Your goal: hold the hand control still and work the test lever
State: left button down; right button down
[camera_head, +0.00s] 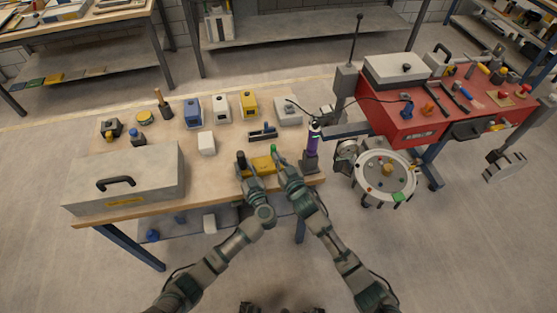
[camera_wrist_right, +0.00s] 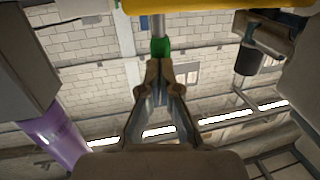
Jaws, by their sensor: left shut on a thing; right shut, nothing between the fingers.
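The yellow hand control (camera_head: 262,164) is near the table's front edge, between my two grippers. My left gripper (camera_head: 243,168) is shut on it at its left end, where a black part shows. My right gripper (camera_head: 280,165) is shut and empty at its right end. A green knob (camera_head: 274,149) shows by the right fingertips. In the right wrist view, the green knob (camera_wrist_right: 160,46) ends a short metal rod below the yellow body (camera_wrist_right: 185,6). The closed right fingertips (camera_wrist_right: 158,72) are right at the knob; I cannot tell whether they touch it.
A purple cylinder on a dark stand (camera_head: 313,140) is close right of my right gripper; purple also shows in the wrist view (camera_wrist_right: 55,135). A grey case (camera_head: 125,178) fills the table's left. Several small boxes stand behind. A red bench (camera_head: 420,115) and round dial plate (camera_head: 385,175) are right.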

jog(key=g, duration=0.1)
jog(key=w+g+h, duration=0.1)
jog(key=w+g, duration=0.1)
jog(key=shift+w+a+r+m+g+h, duration=0.15)
jog(key=shift+a+r+m+g+h, duration=0.15)
jog(key=shift+a+r+g+h, duration=0.1)
jog(key=shift+w+a+g, duration=0.1)
jog(key=shift+w+g, duration=0.2)
jog(key=shift+w, duration=0.15)
jog(key=shift+r, duration=0.85)
jog(key=s+f+v, duration=0.1)
jog(key=v, duration=1.3)
jog(key=s+d+f+n+t+y, duration=0.1)
jog(key=s+d+f+t+y, duration=0.15)
jog(key=f+t, duration=0.45)
jog(key=w+a, duration=0.2)
jog(key=w, duration=0.1)
jog(key=w+a+f+g, duration=0.1)
jog(key=w+a, duration=0.2)
jog(key=w, duration=0.1)
jog(key=w+a+g, duration=0.1)
jog(key=w+a, duration=0.1)
jog(key=w, duration=0.2)
jog(key=shift+a+f+y, duration=0.35)
jog(key=shift+a+f, duration=0.05)
